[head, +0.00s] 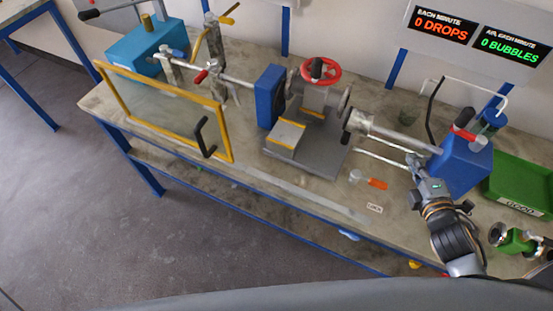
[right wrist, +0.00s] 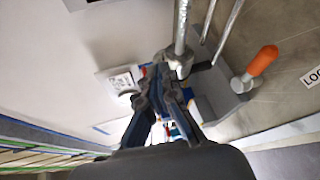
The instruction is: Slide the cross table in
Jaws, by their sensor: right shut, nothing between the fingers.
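What looks like the cross table is a grey slab (head: 318,172) with a raised block on it, in the middle of the bench in the head view. A red handwheel (head: 334,72) stands behind it. A blue upright housing (head: 269,97) is at its left. My right gripper (head: 413,163) is shut and empty, to the right of the slab and apart from it, close to the blue block and the metal rods. In the right wrist view the closed fingers (right wrist: 168,85) are beside a metal rod with a collar (right wrist: 181,62). My left gripper is not in view.
A yellow-framed clear guard (head: 228,130) with a black handle stands at the front left. A blue block (head: 462,165) and a green bin (head: 520,182) are at the right. An orange-handled piece (head: 377,184) lies near the front. The front bench strip is mostly clear.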

